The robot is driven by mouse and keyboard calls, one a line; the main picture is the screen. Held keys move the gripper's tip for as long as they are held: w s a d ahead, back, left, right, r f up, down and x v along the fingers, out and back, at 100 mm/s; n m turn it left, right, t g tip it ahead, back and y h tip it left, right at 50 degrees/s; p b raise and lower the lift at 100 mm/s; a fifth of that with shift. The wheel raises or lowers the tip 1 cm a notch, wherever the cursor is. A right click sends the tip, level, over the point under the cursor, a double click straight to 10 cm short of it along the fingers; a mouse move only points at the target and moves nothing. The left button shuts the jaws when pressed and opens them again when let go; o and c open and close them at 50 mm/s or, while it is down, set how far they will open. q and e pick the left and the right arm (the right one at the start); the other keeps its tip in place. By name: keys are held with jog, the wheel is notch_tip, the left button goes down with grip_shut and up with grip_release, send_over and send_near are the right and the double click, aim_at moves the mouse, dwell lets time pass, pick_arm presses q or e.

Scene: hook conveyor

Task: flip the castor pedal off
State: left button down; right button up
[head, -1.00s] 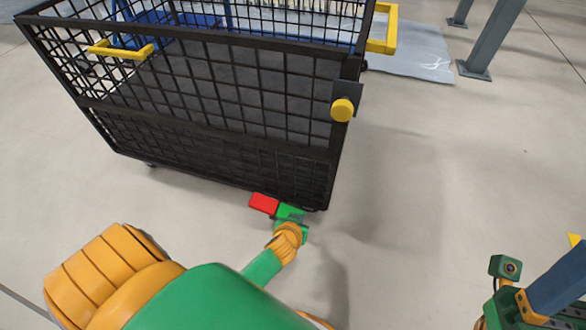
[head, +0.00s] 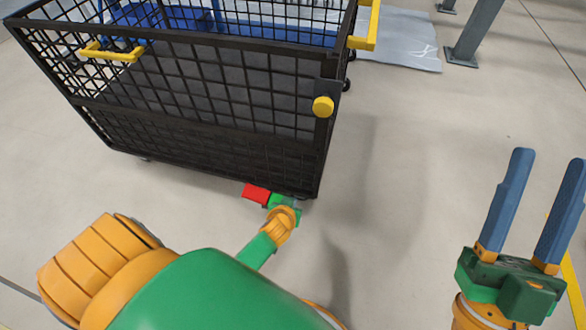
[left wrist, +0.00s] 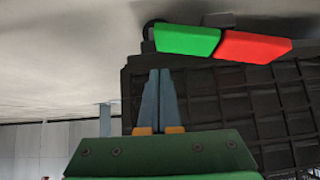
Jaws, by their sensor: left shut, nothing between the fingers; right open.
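The castor pedal has a red half (head: 256,194) and a green half, low at the cart's near right corner. In the left wrist view the green half (left wrist: 187,41) and red half (left wrist: 252,47) lie side by side by the dark castor wheel. My left gripper (left wrist: 160,72) is shut and empty, its blue fingertips close to the green half; contact cannot be told. In the head view my left arm reaches down to the pedal and its wrist hides the fingers. My right gripper (head: 549,156) is open and empty at the right, away from the cart.
The black mesh cart (head: 215,135) stands above the pedal, with a yellow knob (head: 323,107) on its corner post and yellow handles (head: 112,52). A grey post (head: 480,35) stands at the back right. The floor right of the cart is clear.

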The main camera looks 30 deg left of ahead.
jog(key=w+d+f+m+g+h+p, duration=0.1)
jog(key=w+f+g+h+p, duration=0.15)
jog(key=f+g, duration=0.5)
jog(key=w+d+f+m+g+h+p, duration=0.1)
jog(key=w+f+g+h, duration=0.25)
jog(key=f, duration=0.75)
pick_arm(q)
jog(key=d+p+v, duration=0.1)
jog(key=p+v, duration=0.1)
jog(key=v, duration=0.8)
jog(key=shift+w+d, duration=0.25)
jog(key=shift+d, duration=0.1)
pick_arm(e)
jog(key=s+d+f+g+h, duration=0.2)
jog(key=s+d+f+g, duration=0.2)
jog(key=s+f+g, duration=0.7)
jog(key=s+f, duration=0.2)
jog(key=s, duration=0.2)
jog(key=shift+s+d+f+m+g+h, duration=0.15)
jog(key=shift+m+g+h, duration=0.15)
jog(key=shift+g, duration=0.1)
